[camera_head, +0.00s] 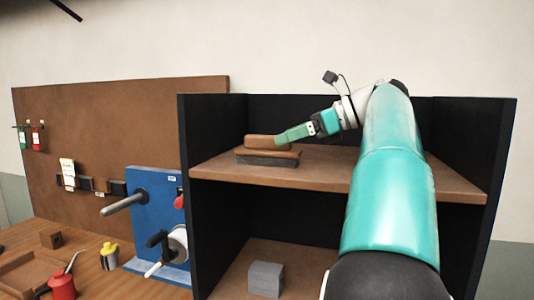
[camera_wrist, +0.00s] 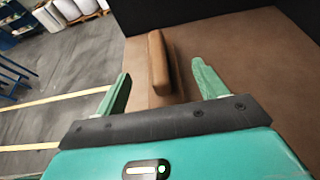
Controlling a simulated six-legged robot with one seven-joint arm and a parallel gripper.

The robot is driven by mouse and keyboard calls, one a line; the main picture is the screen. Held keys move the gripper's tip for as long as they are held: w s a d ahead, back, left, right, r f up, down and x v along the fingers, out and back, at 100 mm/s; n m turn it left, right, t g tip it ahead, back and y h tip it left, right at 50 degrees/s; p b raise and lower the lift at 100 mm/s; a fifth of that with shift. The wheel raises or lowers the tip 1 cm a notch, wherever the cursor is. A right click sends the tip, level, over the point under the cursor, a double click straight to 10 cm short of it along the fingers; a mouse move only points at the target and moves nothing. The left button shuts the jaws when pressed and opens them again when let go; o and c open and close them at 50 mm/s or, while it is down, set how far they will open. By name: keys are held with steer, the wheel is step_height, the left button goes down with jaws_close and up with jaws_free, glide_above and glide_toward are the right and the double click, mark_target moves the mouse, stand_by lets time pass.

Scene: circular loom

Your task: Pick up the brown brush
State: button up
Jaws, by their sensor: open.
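The brown brush (camera_head: 266,154) lies on the upper shelf of the black cabinet, toward its left side. It has a brown back with a raised brown grip and a dark lower part. In the wrist view its brown grip (camera_wrist: 158,64) appears between and beyond the two fingertips. My gripper (camera_head: 282,138) reaches in from the right with its green fingers at the brush's right end. In the wrist view my gripper (camera_wrist: 160,80) is open with nothing held, and the grip lies between the lines of its fingers. I cannot tell whether the fingers touch the brush.
The shelf board (camera_head: 400,178) is clear to the right of the brush. The cabinet's black left wall (camera_head: 213,130) stands close by. A grey block (camera_head: 265,279) sits on the lower shelf. A blue panel with rollers (camera_head: 150,190) stands left of the cabinet.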

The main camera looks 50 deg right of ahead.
mark_target(253, 149)
steer(key=shift+x, duration=2.8)
steer(key=c, duration=1.2)
